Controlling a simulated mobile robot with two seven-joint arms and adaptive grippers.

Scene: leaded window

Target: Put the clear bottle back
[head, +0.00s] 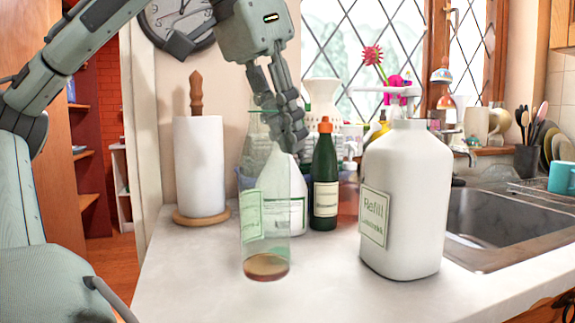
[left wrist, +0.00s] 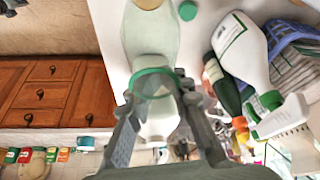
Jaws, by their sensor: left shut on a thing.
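The clear bottle (head: 266,232) is upright at the front of the counter in the head view, with a green-printed label and a little brown liquid at its bottom. My left gripper (head: 285,125) comes down from above and is shut on its upper part. I cannot tell whether its base touches the counter. In the left wrist view, the clear bottle's green ring (left wrist: 153,83) shows between the fingers of my left gripper (left wrist: 157,105). My right gripper is not in view.
A large white refill bottle (head: 405,205) stands close on the right. A white bottle (head: 290,200) and a dark green bottle (head: 325,180) stand behind. A paper towel roll (head: 200,165) is at the left, the sink (head: 505,225) at the right. The front-left counter (head: 190,275) is clear.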

